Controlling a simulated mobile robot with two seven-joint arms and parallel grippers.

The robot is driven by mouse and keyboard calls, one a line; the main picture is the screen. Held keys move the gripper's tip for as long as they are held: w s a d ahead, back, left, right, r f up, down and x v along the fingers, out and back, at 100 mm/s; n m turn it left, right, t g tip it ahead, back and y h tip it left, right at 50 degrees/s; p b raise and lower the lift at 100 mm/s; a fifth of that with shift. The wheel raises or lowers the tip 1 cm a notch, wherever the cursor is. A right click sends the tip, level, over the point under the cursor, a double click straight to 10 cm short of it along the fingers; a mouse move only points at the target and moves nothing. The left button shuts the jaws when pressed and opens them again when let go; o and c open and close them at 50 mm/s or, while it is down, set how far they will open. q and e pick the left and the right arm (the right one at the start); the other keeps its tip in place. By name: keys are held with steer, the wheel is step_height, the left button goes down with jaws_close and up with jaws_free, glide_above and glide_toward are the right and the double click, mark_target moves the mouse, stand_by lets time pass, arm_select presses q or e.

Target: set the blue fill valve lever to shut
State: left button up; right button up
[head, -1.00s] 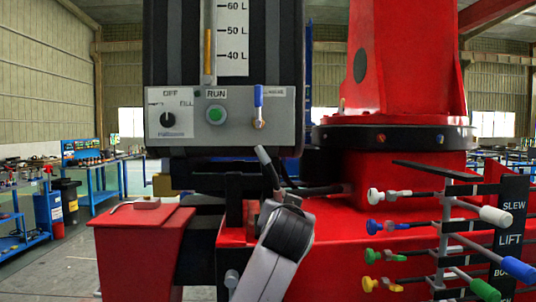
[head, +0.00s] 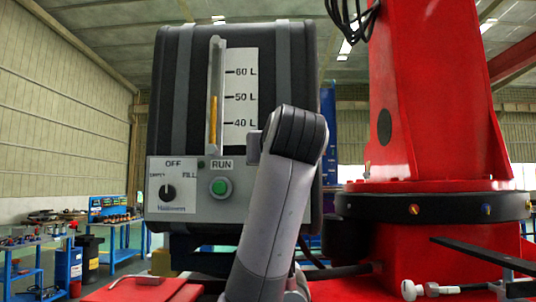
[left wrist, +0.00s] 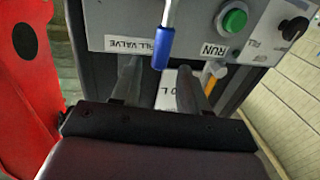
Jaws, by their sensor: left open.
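The blue fill valve lever (left wrist: 163,47) shows in the left wrist view, its blue handle pointing down in that picture from the grey control panel (left wrist: 110,22). My left gripper (left wrist: 158,67) is open, with one finger on each side of the handle's end in the picture. Neither finger visibly touches it, and I cannot tell whether the handle is deep between them. In the head view my left arm (head: 280,210) covers the lever and the gripper. The panel also shows there (head: 175,205), with a dial (head: 168,193) and a green RUN button (head: 221,187).
The black tank (head: 290,75) with its level gauge (head: 239,100) rises above the panel. The red crane column (head: 425,100) stands to the right. A white-knobbed lever (head: 410,290) and a black bar (head: 485,256) are at lower right. Workbenches (head: 115,220) stand far left.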

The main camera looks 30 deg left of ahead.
arm_select(q)
steer(key=p+x, duration=0.1)
steer(key=x, duration=0.3)
jaws_close()
